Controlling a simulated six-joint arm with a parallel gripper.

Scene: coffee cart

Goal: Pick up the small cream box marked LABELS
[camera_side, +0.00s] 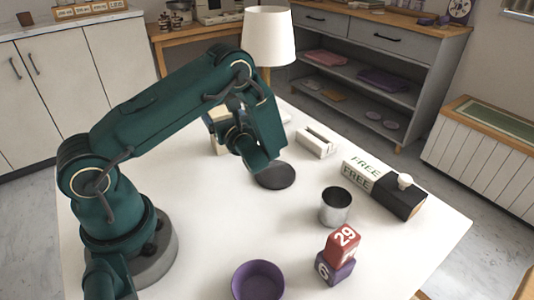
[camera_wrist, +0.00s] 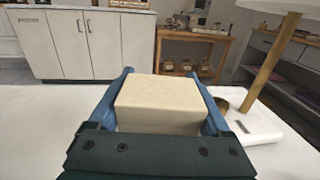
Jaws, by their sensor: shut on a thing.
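The small cream box (camera_wrist: 158,103) fills the space between the two blue fingers of my gripper (camera_wrist: 160,84) in the wrist view. The fingers touch its left and right sides. Its top and near face show, and no LABELS marking is readable. In the side view the cream box (camera_side: 215,115) shows only in part behind my arm, and the fingers are mostly hidden there. I cannot tell whether the box rests on the table or is slightly raised.
A lamp (camera_side: 269,37) and a white slotted block (camera_side: 318,142) stand behind. A dark disc (camera_side: 275,175), metal cup (camera_side: 335,207), FREE box (camera_side: 367,177) with black end, red 29 cube (camera_side: 342,243) on a purple cube (camera_side: 334,268), and purple bowl (camera_side: 258,281) occupy the table.

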